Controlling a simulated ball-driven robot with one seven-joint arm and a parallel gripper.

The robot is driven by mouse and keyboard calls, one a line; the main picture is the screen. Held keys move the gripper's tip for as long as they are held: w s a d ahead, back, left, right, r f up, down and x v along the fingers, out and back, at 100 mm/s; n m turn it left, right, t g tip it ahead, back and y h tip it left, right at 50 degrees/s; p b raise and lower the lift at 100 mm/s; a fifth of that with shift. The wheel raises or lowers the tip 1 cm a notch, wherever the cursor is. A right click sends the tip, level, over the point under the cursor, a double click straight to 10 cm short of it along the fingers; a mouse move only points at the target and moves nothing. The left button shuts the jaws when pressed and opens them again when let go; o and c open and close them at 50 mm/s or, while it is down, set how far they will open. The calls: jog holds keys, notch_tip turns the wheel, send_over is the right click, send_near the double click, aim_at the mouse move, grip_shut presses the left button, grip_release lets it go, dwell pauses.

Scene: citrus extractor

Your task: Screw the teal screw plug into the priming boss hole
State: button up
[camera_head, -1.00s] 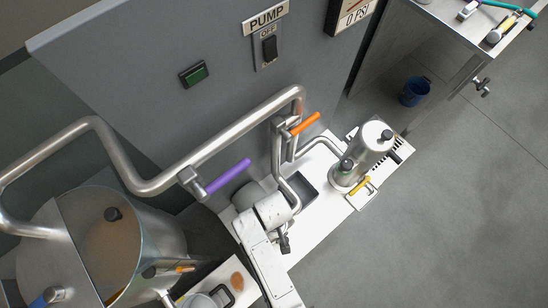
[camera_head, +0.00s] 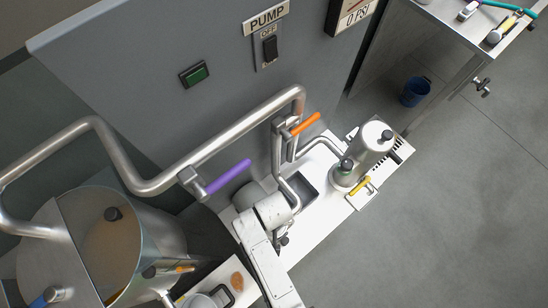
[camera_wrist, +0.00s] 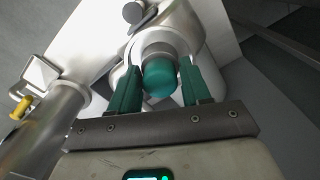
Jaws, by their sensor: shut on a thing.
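In the wrist view, the teal screw plug (camera_wrist: 160,80) is a rounded teal head. My gripper (camera_wrist: 160,67) has its two dark green fingers shut on either side of it. A short grey metal collar (camera_wrist: 157,50) shows just beyond the plug, against a pale metal body (camera_wrist: 188,28). The priming boss hole itself is hidden behind the plug, and I cannot tell how deep the plug sits. In the head view my gripper (camera_head: 282,240) is small, partly hidden by my arm, over the white bench; the plug cannot be made out there.
A metal pipe with purple (camera_head: 228,176) and orange (camera_head: 305,124) handles runs along the grey cabinet. A steel cylinder (camera_head: 372,140) and yellow handle (camera_head: 360,185) stand to the right. The floor (camera_head: 450,200) at right is clear.

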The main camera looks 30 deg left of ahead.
jog(key=shift+m, duration=0.8)
jog(key=shift+m, duration=0.9)
jog(key=shift+m, duration=0.9)
jog(key=shift+m, duration=0.8)
